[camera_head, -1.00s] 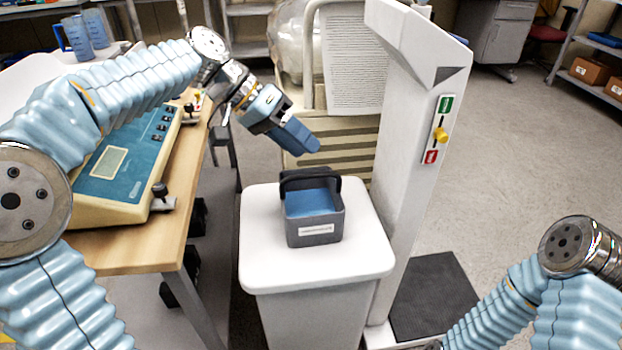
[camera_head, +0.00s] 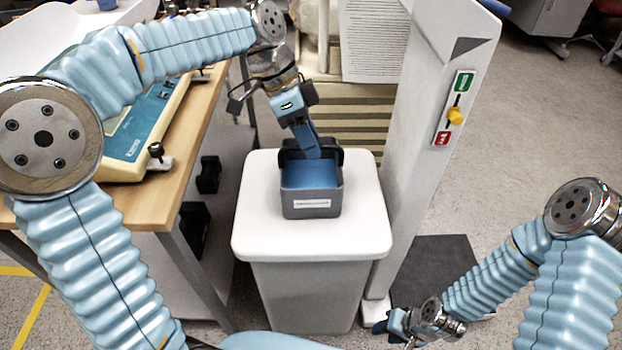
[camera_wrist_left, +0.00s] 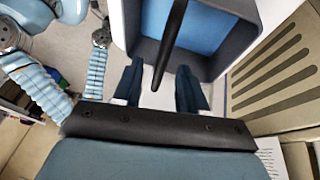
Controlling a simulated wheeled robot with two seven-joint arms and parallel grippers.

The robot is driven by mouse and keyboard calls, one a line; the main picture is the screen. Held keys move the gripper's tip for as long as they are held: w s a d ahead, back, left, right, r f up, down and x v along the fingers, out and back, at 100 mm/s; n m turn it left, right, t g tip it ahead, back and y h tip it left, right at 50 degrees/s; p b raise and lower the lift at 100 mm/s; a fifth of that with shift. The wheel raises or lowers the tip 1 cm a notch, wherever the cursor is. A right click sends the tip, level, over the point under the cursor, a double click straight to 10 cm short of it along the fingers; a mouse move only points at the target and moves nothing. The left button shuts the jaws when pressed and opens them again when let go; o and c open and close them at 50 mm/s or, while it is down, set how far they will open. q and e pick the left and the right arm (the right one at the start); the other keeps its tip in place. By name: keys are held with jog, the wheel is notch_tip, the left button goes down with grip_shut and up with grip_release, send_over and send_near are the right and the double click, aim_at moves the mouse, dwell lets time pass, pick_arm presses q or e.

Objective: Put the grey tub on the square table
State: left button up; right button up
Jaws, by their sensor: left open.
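The grey tub (camera_head: 290,203) has a blue inside, a white front label and a dark carrying handle. It stands upright on a white stand with a squarish rounded top (camera_head: 262,232). My left gripper (camera_head: 312,150) is just above the tub's back edge, pointing down at the handle. In the left wrist view, my left gripper (camera_wrist_left: 160,88) has its dark blue fingers apart, with the handle bar (camera_wrist_left: 170,50) between them. The tub (camera_wrist_left: 262,12) lies just beyond the fingertips there.
A wooden bench (camera_head: 150,205) with a teal-topped device (camera_head: 135,140) is on the left. A white column (camera_head: 430,120) with a yellow switch rises right of the stand, above a dark floor mat (camera_head: 440,270). Slatted beige panels (camera_head: 365,115) are behind the tub.

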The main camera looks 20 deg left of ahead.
pick_arm(q)
jog(key=x, duration=0.4)
jog(key=shift+s+a, duration=0.1)
grip_shut()
dwell(1.3)
